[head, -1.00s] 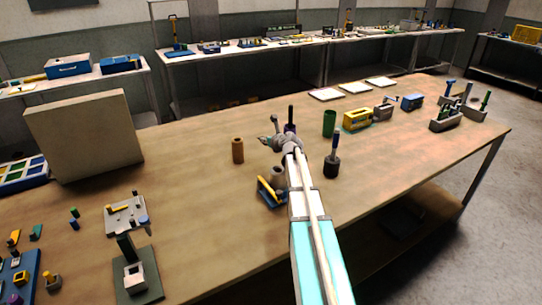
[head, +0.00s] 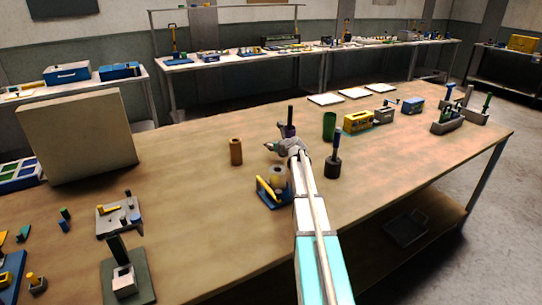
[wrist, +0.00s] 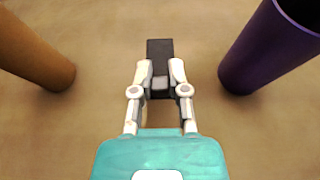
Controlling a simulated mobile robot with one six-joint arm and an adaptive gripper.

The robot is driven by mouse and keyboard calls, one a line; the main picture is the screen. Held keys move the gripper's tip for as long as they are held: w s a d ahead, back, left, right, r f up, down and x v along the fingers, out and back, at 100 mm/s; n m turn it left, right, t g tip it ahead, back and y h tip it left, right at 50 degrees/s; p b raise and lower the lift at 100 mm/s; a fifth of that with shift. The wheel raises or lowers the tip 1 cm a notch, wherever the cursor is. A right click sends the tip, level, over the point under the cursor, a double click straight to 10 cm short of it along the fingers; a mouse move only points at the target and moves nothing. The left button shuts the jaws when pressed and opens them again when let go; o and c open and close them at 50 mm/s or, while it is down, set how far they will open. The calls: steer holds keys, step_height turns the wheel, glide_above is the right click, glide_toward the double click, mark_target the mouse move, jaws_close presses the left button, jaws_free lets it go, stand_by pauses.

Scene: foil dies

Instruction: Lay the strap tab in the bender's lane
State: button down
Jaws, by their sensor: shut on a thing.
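My gripper (head: 271,147) is over the middle of the long wooden table. In the wrist view my gripper (wrist: 160,82) is shut on a dark, flat, straight strip, which I take as the strap tab (wrist: 159,54). The tab points away from the fingers, and its near end is between them. In the head view the tab is too small to make out. I cannot tell for certain which fixture is the bender. A grey plate with small yellow and blue parts (head: 113,222) lies at the left, well apart from my gripper.
A brown cylinder (head: 236,151) stands left of my gripper and a purple cup (wrist: 268,48) right of it. A blue stand with a yellow bar (head: 265,190) is beside my arm. A dark holder (head: 332,166) and green cup (head: 329,126) stand right. A beige panel (head: 80,135) rises at left.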

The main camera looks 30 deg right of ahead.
mark_target(273, 157)
steer(key=shift+w+d+f+b, duration=0.3)
steer(key=shift+d+f+b, duration=0.05)
steer(key=shift+f+b, duration=1.7)
steer(key=shift+f, duration=0.15)
steer(key=c, duration=0.6)
jaws_free()
steer(key=shift+c, duration=0.2)
steer(key=shift+r, duration=0.3)
steer(key=p+v, duration=0.4)
steer(key=v, duration=0.7)
steer(key=shift+s+r+p, duration=0.15)
steer(key=shift+s+p, duration=0.15)
steer(key=shift+s, duration=0.2)
steer(key=shift+o, duration=0.3)
